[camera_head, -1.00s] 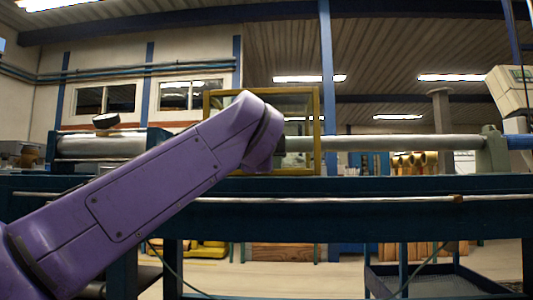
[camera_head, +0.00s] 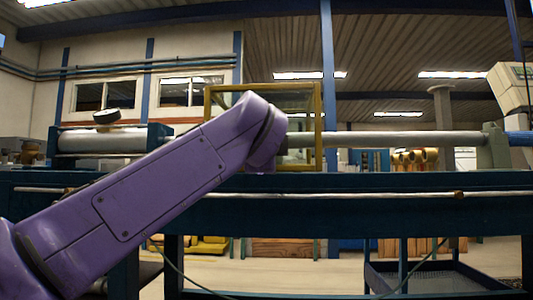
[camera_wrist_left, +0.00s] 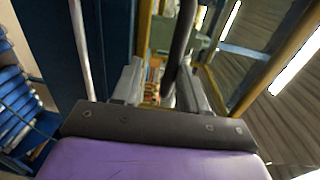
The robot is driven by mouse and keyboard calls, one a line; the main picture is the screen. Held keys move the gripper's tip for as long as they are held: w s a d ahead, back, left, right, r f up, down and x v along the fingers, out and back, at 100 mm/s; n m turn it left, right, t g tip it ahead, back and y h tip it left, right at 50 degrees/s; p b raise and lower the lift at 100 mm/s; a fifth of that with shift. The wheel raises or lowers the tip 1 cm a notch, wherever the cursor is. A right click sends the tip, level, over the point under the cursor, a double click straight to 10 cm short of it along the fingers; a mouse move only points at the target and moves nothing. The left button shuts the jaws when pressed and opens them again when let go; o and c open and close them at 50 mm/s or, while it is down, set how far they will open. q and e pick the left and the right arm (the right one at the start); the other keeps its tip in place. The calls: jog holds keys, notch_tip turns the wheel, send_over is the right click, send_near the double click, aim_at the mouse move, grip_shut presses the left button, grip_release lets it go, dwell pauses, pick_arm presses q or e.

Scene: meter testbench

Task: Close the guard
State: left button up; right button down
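The guard (camera_head: 318,125) is a clear box with a yellow frame, around the grey bar on the bench in the head view. My purple left arm covers its lower left part, so I cannot tell how far it is closed. In the left wrist view a yellow frame edge with clear panels (camera_wrist_left: 289,50) runs along the right. My left gripper (camera_wrist_left: 158,82) has its two grey fingers apart. A dark rod (camera_wrist_left: 181,42) extends beyond and between them, nearer the right finger; contact is unclear. The left gripper is hidden in the head view. My right gripper is not in view.
The blue bench (camera_head: 400,207) spans the head view. A long grey bar (camera_head: 400,138) runs right to a grey-green support (camera_head: 495,147). A cylinder unit with a round gauge (camera_head: 107,117) stands at left. A blue cart (camera_head: 430,279) stands below.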

pick_arm(q)
jog(key=shift+s, duration=0.1)
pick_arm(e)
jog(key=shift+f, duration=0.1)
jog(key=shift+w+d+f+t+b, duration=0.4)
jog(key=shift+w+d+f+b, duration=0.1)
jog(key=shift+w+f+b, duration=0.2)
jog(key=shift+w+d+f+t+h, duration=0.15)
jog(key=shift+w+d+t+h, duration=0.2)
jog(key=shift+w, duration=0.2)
pick_arm(q)
jog(key=s+a, duration=0.1)
jog(key=s, duration=0.9)
jog(key=shift+s+r, duration=0.15)
jog(key=shift+r, duration=0.15)
